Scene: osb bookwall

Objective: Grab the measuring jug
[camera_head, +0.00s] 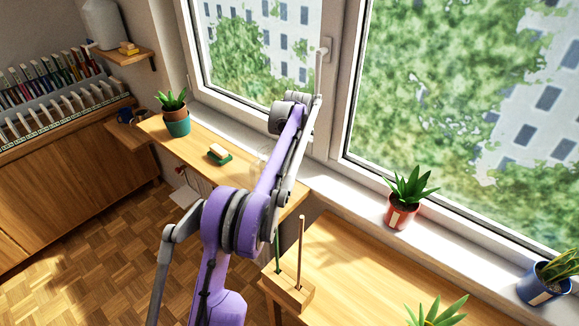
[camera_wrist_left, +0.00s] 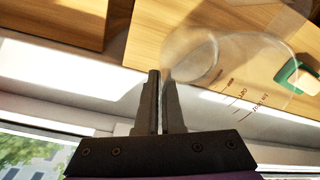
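The measuring jug (camera_wrist_left: 240,70) is clear, with dark printed marks on its side. It shows in the left wrist view over the wooden top, right beside the fingertips. In the head view it is a faint clear shape (camera_head: 262,160) at the window-side edge of the wooden counter, partly behind my arm. My left gripper (camera_wrist_left: 161,75) has its two dark fingers almost together, with a thin gap. Its tips overlap the jug's near edge in the picture; I cannot tell whether that edge is between them. In the head view my arm hides the gripper. My right gripper is not in view.
A green and tan sponge (camera_head: 219,154) lies left of the jug, and a potted plant (camera_head: 175,115) stands further left. The window and its handle (camera_head: 327,48) are close behind my arm. A wooden block with upright sticks (camera_head: 288,290) stands on the nearer table.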

